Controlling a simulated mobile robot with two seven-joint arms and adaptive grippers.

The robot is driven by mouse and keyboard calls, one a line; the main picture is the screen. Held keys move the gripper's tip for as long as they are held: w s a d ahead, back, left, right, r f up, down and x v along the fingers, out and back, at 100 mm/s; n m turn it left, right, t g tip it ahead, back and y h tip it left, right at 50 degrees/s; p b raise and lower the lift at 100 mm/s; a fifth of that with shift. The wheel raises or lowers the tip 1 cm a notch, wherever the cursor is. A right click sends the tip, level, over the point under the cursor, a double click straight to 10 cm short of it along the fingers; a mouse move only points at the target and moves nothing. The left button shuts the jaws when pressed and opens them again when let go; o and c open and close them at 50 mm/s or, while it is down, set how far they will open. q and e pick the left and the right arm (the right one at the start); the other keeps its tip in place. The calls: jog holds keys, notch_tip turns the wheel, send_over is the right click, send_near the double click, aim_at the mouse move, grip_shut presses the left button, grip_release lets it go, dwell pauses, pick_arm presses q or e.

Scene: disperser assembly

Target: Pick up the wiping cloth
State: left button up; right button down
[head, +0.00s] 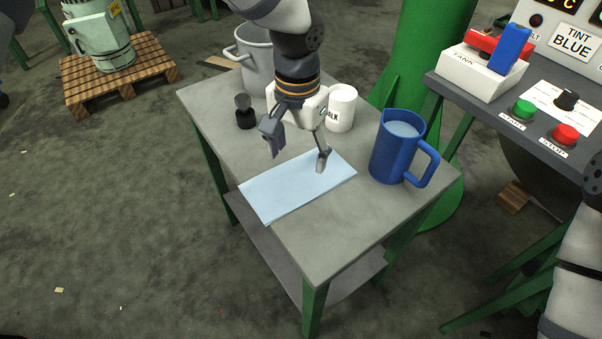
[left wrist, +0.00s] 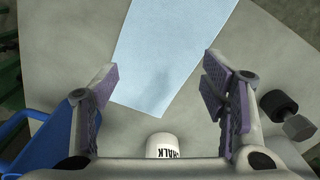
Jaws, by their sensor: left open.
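The wiping cloth (head: 290,191) is a flat light-blue sheet lying on the grey table. My left gripper (head: 297,162) is open and empty, above the far edge of the cloth. In the left wrist view the cloth (left wrist: 175,50) lies ahead of and partly between the open fingers (left wrist: 158,88), with a soft shadow on it. The fingers look apart from the cloth, though the exact height is hard to tell. My right gripper is out of view; only part of my right arm shows at the right edge of the head view.
A blue jug (head: 392,152) with liquid stands right of the cloth. A white chalk cup (head: 341,108), a grey pot (head: 256,62) and a small dark object (head: 244,112) stand behind. A control panel (head: 540,110) is at right. The table's front (head: 325,240) is clear.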

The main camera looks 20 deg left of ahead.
aim_at(298, 182)
pick_arm(q)
jog(key=shift+w+f+b, duration=0.1)
jog(key=shift+f+b, duration=0.25)
jog(key=shift+f, duration=2.45)
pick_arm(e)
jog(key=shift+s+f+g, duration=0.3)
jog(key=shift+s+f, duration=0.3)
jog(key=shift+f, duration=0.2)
pick_arm(q)
jog(key=shift+f, duration=0.1)
